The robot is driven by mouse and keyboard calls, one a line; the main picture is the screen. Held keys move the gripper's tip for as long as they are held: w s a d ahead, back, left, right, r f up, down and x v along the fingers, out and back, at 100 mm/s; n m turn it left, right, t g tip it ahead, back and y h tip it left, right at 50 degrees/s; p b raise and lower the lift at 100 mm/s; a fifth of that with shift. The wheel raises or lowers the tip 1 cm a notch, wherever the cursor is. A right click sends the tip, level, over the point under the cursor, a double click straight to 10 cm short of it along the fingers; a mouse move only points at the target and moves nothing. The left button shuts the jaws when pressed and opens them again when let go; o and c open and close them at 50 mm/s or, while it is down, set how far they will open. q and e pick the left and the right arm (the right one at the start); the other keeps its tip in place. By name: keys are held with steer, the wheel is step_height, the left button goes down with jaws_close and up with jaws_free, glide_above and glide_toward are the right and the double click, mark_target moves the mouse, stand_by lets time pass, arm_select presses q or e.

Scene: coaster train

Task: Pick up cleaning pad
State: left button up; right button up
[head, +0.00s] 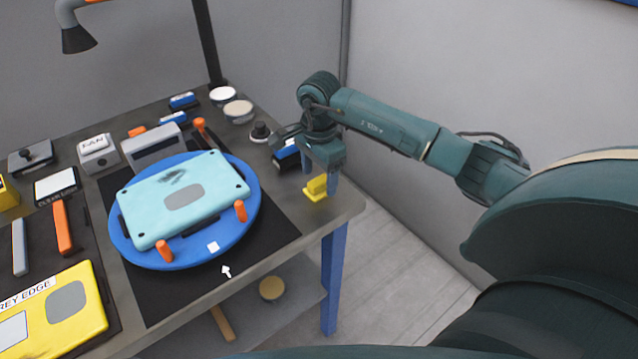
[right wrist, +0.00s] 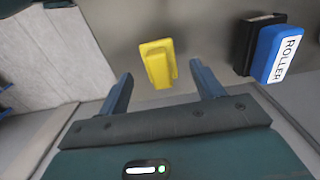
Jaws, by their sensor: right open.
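The cleaning pad looks to be the small yellow piece (head: 315,192) with a raised grip on a flat base, at the right corner of the workbench. It also shows in the right wrist view (right wrist: 157,63), ahead of and between the fingertips. My right gripper (head: 321,172) is open and empty, pointing down at the yellow piece. In the right wrist view its fingers (right wrist: 161,76) stand to either side, with a gap to each, and the yellow piece is not gripped. My left gripper is not in view.
A blue roller block (right wrist: 277,54) lies near the pad. A blue turntable (head: 250,205) carries a light-blue panel (head: 150,205) with a dark smudge and orange pegs. Round tins (head: 238,108) and a dark knob (head: 260,131) stand behind. The bench edge is close to the pad.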

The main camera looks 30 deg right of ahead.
mark_target(319, 180)
steer(key=shift+f, duration=1.2)
steer(key=c, duration=1.2)
steer(key=shift+o, duration=0.2)
step_height(319, 180, up, 10)
steer(key=shift+r+b, duration=0.1)
steer(key=shift+b, duration=0.7)
